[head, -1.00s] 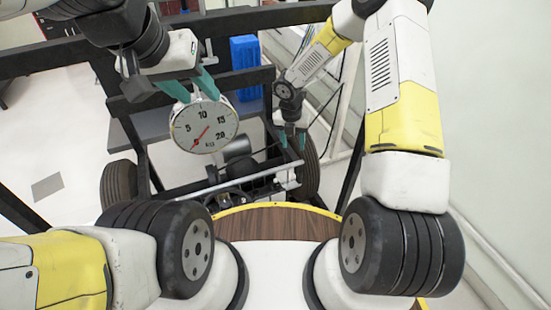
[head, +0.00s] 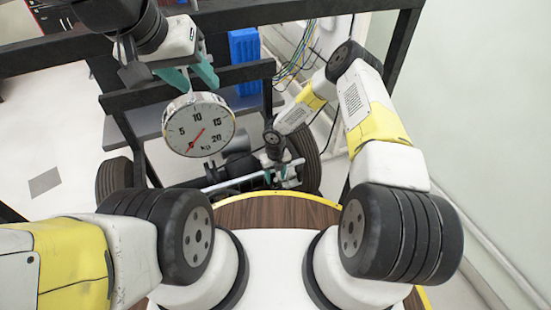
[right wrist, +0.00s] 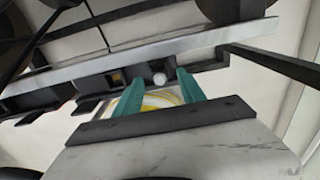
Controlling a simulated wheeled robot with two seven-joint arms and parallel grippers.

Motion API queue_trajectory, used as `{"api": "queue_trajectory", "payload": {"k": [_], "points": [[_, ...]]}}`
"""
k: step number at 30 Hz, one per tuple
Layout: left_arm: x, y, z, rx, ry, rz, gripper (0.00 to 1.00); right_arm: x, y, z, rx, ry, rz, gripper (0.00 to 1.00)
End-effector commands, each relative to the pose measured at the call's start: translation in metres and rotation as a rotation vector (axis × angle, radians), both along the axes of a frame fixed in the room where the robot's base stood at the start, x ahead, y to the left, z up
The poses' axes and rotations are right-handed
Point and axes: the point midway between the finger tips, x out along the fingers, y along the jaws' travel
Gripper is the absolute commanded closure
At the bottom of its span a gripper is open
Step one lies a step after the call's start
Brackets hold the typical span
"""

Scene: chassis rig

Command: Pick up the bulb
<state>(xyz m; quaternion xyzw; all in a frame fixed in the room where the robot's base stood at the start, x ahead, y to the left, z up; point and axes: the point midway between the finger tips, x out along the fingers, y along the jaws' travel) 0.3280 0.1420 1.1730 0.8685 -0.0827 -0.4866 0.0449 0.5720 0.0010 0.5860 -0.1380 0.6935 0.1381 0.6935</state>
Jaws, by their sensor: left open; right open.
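A small round white piece, which looks like the bulb (right wrist: 160,79), sits in a dark bracket on the chassis in the right wrist view. It shows between and just beyond the fingertips of my right gripper (right wrist: 157,88), which is open and empty. In the head view my right gripper (head: 284,180) is low by the chassis bar, and I cannot make out the bulb there. My left gripper (head: 193,80) is open, its teal fingers above a round dial scale (head: 198,125). I cannot tell whether they touch the scale.
A pale metal bar (right wrist: 130,66) crosses above the bracket in the right wrist view. Black frame beams (head: 330,20) and tyres (head: 305,160) surround the chassis. A blue crate (head: 245,60) stands behind, with cables (head: 295,62) to its right.

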Motion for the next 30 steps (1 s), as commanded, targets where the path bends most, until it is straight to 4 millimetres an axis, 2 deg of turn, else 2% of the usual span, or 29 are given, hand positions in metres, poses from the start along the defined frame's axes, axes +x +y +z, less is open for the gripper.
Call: {"api": "queue_trajectory", "payload": {"k": [4, 11, 12, 14, 19, 30], "points": [[0.0, 0.0, 0.0, 0.0, 0.0, 0.0, 0.57, 0.0, 0.0, -0.016, 0.0, 0.0, -0.001, 0.53], [0.0, 0.0, 0.0, 0.0, 0.0, 0.0, 0.57, 0.0, 0.0, -0.018, 0.0, -0.001, -0.001, 0.53], [0.0, 0.0, 0.0, 0.0, 0.0, 0.0, 0.57, 0.0, 0.0, -0.018, 0.0, -0.001, -0.001, 0.55], [0.0, 0.0, 0.0, 0.0, 0.0, 0.0, 0.57, 0.0, 0.0, -0.018, 0.0, -0.001, -0.001, 0.66], [0.0, 0.0, 0.0, 0.0, 0.0, 0.0, 0.57, 0.0, 0.0, -0.018, -0.001, -0.001, -0.001, 1.0], [0.0, 0.0, 0.0, 0.0, 0.0, 0.0, 0.57, 0.0, 0.001, -0.017, -0.001, -0.001, -0.001, 1.0]]}}
